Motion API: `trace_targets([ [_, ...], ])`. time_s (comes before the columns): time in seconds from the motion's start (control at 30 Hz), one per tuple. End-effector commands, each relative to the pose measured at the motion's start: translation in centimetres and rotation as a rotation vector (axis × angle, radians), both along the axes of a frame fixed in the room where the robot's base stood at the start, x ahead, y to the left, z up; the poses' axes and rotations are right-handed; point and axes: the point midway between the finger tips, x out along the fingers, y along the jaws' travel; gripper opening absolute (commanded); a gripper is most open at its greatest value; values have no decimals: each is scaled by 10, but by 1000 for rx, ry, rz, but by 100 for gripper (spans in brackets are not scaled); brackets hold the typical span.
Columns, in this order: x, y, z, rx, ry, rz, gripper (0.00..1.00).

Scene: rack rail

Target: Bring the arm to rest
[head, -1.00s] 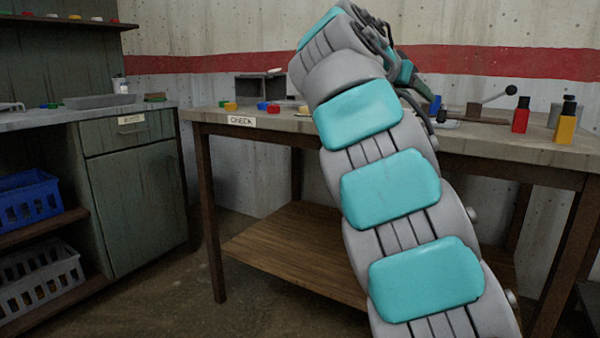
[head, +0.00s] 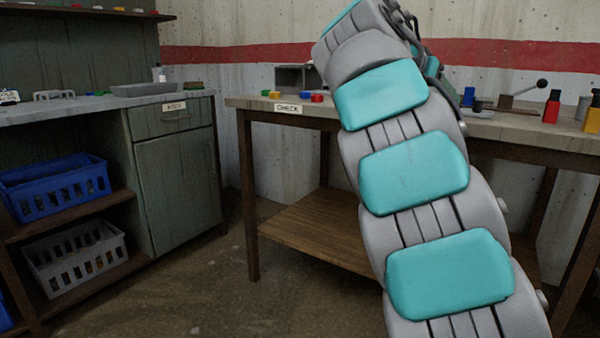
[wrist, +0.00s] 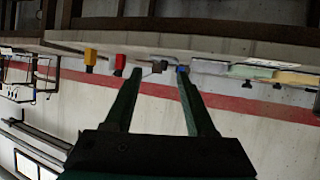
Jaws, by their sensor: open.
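My gripper (wrist: 160,72) shows in the wrist view with its two dark green fingers spread apart and nothing between them. The wrist picture is upside down, with the bench edge along the top. In the head view my arm rises across the bench marked CHECK (head: 288,108), and its wrist end is at the top. The gripper's fingertips are hidden behind the arm in that view.
On the CHECK bench stand a red bottle (head: 551,107), a yellow bottle (head: 592,120) and a lever tool (head: 516,97). At left, a green cabinet (head: 178,185) adjoins shelves with a blue crate (head: 55,187) and a grey crate (head: 75,258). Floor between is clear.

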Motion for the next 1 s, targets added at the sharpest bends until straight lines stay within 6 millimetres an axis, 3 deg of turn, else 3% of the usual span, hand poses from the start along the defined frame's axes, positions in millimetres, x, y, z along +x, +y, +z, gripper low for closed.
trace_targets([
  [0.17, -16, -8, -8, 17, 68, 1, 56],
  [0.4, -51, -19, -38, 68, 216, 21, 56],
  [0.67, -119, -20, -105, 188, 452, 104, 56],
  [0.87, -181, -3, -164, 297, 626, 210, 56],
  [1.0, -228, 19, -206, 376, 742, 306, 56],
])
